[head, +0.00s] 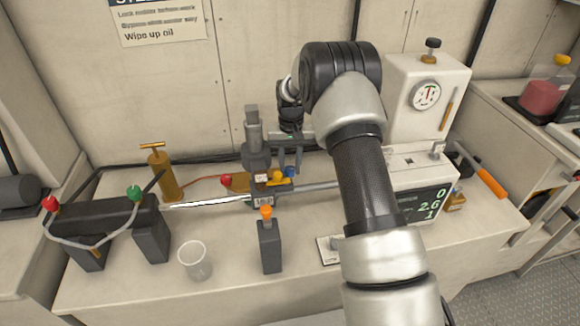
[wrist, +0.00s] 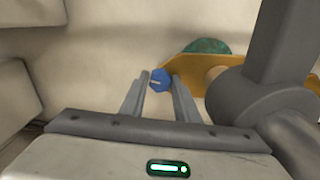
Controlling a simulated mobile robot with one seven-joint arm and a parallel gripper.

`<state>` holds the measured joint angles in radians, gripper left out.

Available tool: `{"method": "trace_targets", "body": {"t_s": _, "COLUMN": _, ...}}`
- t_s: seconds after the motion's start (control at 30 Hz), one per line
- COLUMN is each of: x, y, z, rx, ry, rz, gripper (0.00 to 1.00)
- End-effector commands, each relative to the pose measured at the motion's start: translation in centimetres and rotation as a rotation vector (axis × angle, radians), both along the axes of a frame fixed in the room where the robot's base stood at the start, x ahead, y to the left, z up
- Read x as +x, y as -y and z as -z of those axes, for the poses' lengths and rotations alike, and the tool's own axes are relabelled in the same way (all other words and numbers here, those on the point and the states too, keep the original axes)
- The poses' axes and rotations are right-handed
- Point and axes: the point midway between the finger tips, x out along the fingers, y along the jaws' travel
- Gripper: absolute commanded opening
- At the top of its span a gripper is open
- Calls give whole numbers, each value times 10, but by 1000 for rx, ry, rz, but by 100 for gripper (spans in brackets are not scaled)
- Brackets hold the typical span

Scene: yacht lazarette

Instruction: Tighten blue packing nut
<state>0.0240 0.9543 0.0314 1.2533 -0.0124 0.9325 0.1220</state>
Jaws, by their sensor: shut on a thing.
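The blue packing nut (head: 291,172) is on the dark valve assembly (head: 262,190) in the middle of the bench. In the wrist view the nut (wrist: 160,80) shows as a small blue head between my two fingertips. My gripper (head: 289,163) reaches down over it, fingers pointing down in the head view, and is shut on the nut. A brass-yellow handle (wrist: 205,70) lies right of the fingers in the wrist view. The nut's lower part and threads are hidden.
A red knob (head: 226,180) and a brass pump (head: 164,174) are to the left. An orange-topped dark block (head: 270,245) and a clear cup (head: 195,260) stand in front. A gauge box (head: 425,95) and a display (head: 425,205) are right.

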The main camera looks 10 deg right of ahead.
Motion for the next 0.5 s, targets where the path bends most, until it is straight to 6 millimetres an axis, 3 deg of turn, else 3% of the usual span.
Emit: {"method": "trace_targets", "body": {"t_s": 0.5, "x": 0, "y": 0, "z": -1, "rx": 1, "ry": 1, "rz": 118, "gripper": 6}}
